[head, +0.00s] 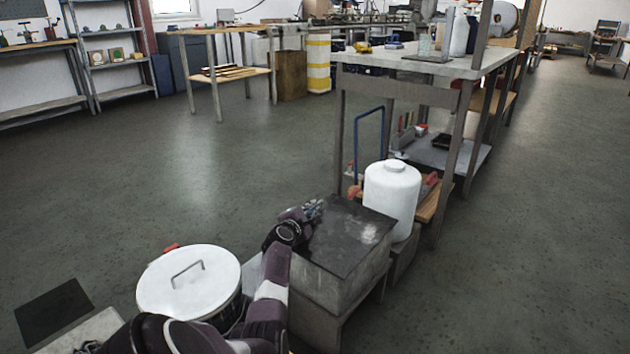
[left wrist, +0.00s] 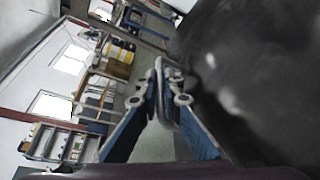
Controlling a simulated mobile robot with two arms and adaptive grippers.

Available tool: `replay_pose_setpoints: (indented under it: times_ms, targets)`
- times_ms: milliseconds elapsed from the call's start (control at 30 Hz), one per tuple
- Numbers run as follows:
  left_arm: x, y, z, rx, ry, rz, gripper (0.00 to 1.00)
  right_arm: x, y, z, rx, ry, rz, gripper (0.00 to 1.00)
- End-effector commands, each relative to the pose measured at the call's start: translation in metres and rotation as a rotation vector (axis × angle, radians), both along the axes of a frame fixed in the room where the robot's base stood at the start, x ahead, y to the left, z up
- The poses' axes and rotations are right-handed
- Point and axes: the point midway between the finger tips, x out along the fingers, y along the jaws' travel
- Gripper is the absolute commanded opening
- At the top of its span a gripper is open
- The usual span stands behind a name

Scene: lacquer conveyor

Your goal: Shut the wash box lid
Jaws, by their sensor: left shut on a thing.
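The wash box (head: 321,289) is a grey box standing on a low stand at the lower middle of the head view. Its dark, smudged lid (head: 350,240) lies over the top, flat or nearly so; I cannot tell if a small gap is left under it. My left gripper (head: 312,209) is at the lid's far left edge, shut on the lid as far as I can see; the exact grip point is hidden. In the left wrist view, the fingers (left wrist: 168,78) are close together beside the dark lid (left wrist: 250,70). My right gripper is not in view.
A white canister (head: 392,195) stands close behind the box on the right. A round white-lidded bin (head: 190,282) stands to the left, near my arm. A tall workbench (head: 420,62) rises behind.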

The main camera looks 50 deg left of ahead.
Motion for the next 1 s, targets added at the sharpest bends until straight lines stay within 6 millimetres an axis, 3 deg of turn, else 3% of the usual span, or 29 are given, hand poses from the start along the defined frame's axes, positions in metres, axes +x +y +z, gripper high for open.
replay_pose_setpoints:
  times_ms: [633, 800, 1000]
  targets:
    - [-0.002, 0.002, -0.017, -0.056, -0.007, 0.001, 0.0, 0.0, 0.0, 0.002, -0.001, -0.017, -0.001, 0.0]
    - [-0.002, 0.001, -0.017, -0.057, -0.006, 0.0, 0.23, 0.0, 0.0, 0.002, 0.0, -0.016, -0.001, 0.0]
    - [-0.001, 0.001, -0.016, -0.056, -0.008, -0.001, 0.24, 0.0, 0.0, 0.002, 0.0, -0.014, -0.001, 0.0]
